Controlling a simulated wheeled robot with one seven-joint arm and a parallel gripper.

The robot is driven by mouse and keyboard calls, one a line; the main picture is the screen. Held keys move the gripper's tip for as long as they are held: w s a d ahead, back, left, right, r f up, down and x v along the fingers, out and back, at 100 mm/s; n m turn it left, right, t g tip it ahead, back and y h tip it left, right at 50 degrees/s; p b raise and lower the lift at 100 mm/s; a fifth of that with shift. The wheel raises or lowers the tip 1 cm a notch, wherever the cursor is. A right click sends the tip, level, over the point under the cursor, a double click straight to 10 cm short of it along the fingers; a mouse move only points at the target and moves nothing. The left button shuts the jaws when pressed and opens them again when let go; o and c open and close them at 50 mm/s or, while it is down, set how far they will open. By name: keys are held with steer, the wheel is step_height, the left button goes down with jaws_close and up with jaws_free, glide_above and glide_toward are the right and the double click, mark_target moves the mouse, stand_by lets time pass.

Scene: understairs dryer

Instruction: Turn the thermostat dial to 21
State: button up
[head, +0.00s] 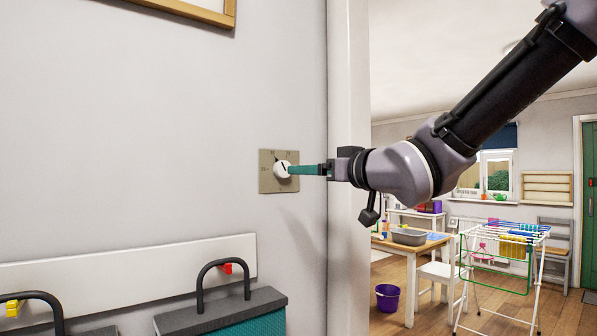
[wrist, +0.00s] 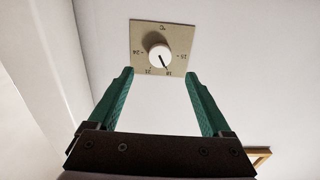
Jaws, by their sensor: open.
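The thermostat is a beige square plate (head: 266,184) on the wall with a round white dial (head: 280,168). In the wrist view the dial (wrist: 158,50) has a dark pointer line aimed down and right, at about the 18 mark. The 21 mark is at the lower left of the plate (wrist: 140,30), with 24 at the left. My gripper (head: 293,170) has green fingers and comes from the right, its tips close to the dial. In the wrist view my gripper (wrist: 159,75) is open and empty, with the dial beyond and between its tips. I cannot tell whether they touch it.
A white rail (head: 130,272) with a red and a yellow peg runs along the wall below. Dark-handled containers (head: 222,312) stand under it. A white door frame (head: 347,90) is right of the plate. The room beyond has a table (head: 410,245) and drying rack (head: 505,250).

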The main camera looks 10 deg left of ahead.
mark_target(284, 170)
steer(key=x, duration=0.8)
steer(key=shift+w+a, duration=0.2)
jaws_close()
steer(key=m, duration=0.6)
steer(key=shift+s, duration=0.1)
steer(key=m, duration=0.5)
steer(key=shift+m, duration=0.4)
stand_by(0.3)
